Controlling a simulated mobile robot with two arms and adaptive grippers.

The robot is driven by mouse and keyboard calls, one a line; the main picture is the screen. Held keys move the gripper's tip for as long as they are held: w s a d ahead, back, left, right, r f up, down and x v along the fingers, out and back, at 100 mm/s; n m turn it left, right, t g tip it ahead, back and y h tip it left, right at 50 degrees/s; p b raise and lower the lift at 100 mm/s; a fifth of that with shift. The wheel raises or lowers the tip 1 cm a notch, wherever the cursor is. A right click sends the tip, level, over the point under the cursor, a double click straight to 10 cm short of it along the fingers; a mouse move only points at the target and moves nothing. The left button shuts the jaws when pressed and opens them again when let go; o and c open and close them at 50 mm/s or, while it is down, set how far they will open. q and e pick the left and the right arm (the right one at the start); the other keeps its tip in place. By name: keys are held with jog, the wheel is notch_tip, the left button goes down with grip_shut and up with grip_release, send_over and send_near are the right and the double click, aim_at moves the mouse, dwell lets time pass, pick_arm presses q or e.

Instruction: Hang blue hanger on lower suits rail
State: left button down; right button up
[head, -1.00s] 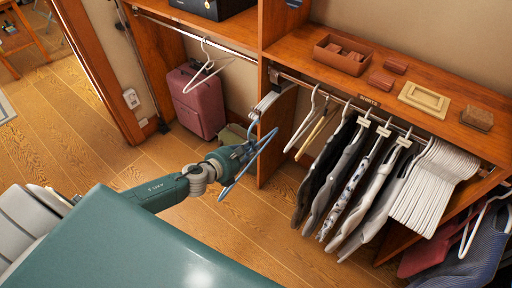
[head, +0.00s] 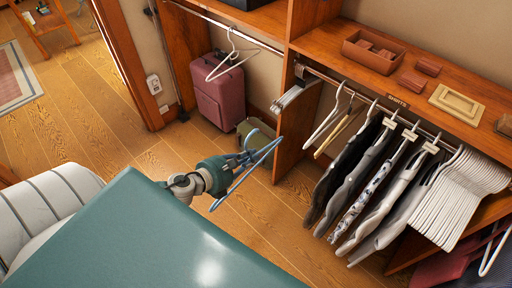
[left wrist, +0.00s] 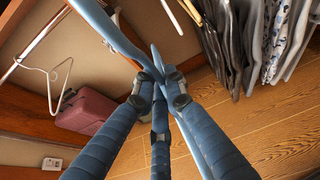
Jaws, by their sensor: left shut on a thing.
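My left gripper (head: 243,160) is shut on the blue hanger (head: 238,184) and holds it in the air, tilted, in front of the wooden divider panel (head: 290,135). In the left wrist view the left gripper's fingers (left wrist: 160,92) close around the blue hanger (left wrist: 112,32), whose bars run up and down the picture. The lower rail (head: 345,82) at the right carries white hangers (head: 460,190) and several garments (head: 375,185); it is above and right of the blue hanger, which is apart from it. My right gripper is not in view.
Another rail (head: 215,22) at the left holds white hangers (head: 228,62) above a maroon suitcase (head: 222,100). Grey-white hangers (head: 297,92) crowd the lower rail's left end beside the divider. The shelf above holds a brown tray (head: 370,52).

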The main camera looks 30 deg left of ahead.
pick_arm(q)
jog(key=s+b, duration=0.1)
jog(key=s, duration=0.1)
jog(key=s+a+b, duration=0.1)
jog(key=s, duration=0.2)
jog(key=shift+s+f, duration=0.1)
jog(key=shift+f, duration=0.05)
jog(key=s+a+b, duration=0.1)
jog(key=s+b, duration=0.3)
jog(key=s, duration=0.4)
jog(key=shift+s+a+r, duration=0.2)
jog(key=shift+a, duration=0.15)
